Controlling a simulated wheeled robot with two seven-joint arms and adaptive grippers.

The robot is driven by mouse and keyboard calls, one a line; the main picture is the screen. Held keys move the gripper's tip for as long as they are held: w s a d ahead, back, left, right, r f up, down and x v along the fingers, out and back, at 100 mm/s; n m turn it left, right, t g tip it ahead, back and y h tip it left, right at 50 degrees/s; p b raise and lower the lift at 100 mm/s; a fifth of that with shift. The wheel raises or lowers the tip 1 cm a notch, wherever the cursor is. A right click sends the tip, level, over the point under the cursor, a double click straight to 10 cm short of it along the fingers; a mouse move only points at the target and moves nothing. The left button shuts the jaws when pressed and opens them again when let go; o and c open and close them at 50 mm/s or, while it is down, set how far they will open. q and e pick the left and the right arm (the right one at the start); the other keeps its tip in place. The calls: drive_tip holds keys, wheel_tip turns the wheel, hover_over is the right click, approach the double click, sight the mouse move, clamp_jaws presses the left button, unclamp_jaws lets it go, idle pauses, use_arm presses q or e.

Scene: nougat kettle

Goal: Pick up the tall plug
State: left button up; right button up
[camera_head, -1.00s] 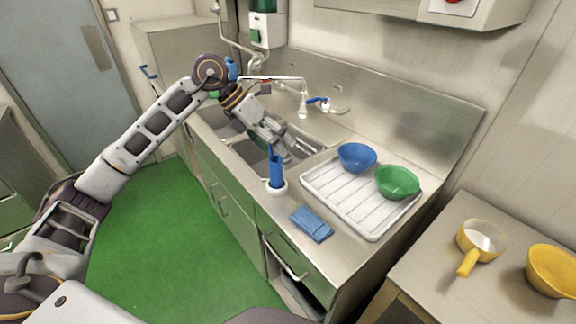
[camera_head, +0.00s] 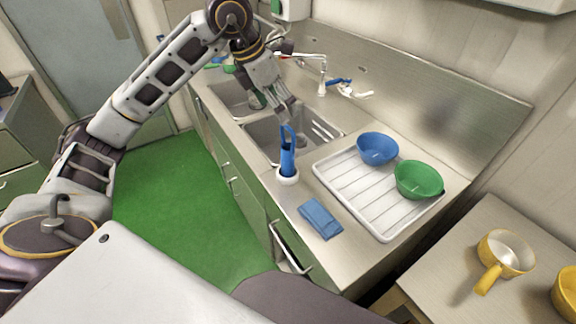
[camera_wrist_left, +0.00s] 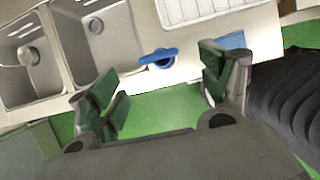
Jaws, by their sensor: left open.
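Two sink basins are set in the steel counter. A grey round upright piece (camera_wrist_left: 30,56), possibly the tall plug, stands in the left basin in the left wrist view. It seems to show partly beside my gripper in the head view (camera_head: 256,102). A lower round grey piece (camera_wrist_left: 96,26) sits in the right basin; it also shows in the head view (camera_head: 301,140). I cannot tell for sure which is the tall plug. My left gripper (camera_head: 287,106) is open and empty, above the sink area; its spread fingers show in the wrist view (camera_wrist_left: 160,92). My right gripper is out of view.
A blue-handled tool (camera_head: 288,157) stands in a white holder (camera_head: 287,178) at the counter's front edge. A blue cloth (camera_head: 320,218) and a white drain tray (camera_head: 350,192) with blue (camera_head: 377,148) and green (camera_head: 419,180) bowls lie to the right. A tap (camera_head: 322,86) is behind the sink.

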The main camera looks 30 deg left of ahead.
sight(287, 127)
use_arm(q)
drive_tip(key=x, duration=0.7)
drive_tip(key=shift+f, duration=0.1)
drive_tip(key=shift+w+d+f, duration=0.1)
drive_tip(key=shift+w+f, duration=0.1)
drive_tip(key=shift+f, duration=0.35)
drive_tip(key=shift+w+f+p, duration=0.2)
drive_tip(key=shift+f+p, duration=0.15)
drive_tip(key=shift+f, duration=0.3)
drive_tip(key=shift+x, duration=1.2)
drive_tip(key=shift+p+x, duration=0.35)
drive_tip(key=shift+x, duration=0.5)
drive_tip(key=shift+s, duration=0.1)
drive_tip(key=c, duration=1.3)
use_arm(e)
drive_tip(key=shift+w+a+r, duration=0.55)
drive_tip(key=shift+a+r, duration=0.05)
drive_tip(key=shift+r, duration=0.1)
